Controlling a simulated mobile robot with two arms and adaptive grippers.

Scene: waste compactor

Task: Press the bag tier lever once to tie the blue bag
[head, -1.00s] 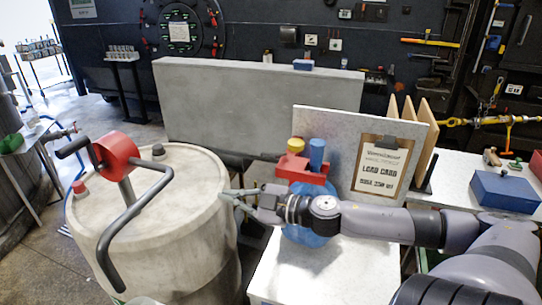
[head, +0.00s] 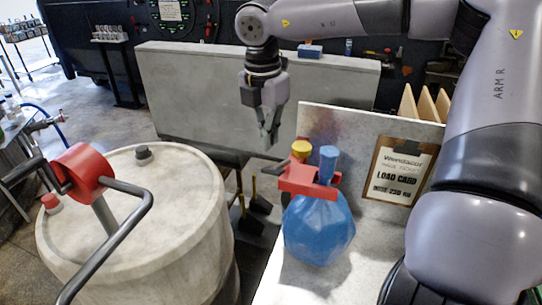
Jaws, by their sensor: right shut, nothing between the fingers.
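The blue bag (head: 318,228) sits on the light worktop, its bunched neck (head: 328,163) standing up through the red bag tier (head: 308,181). A yellow knob (head: 301,148) stands on the tier's left side; I take it to be the lever's top. My right gripper (head: 268,143) points down, shut and empty, up and to the left of the yellow knob in the picture. It appears apart from the tier and the bag. My left gripper is out of view.
A large pale drum (head: 140,210) with a red-hubbed crank (head: 82,170) stands at left. A grey wall block (head: 190,95) is behind. A board with a load card clipboard (head: 400,170) stands behind and right of the bag. The worktop (head: 300,285) is clear in front of the bag.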

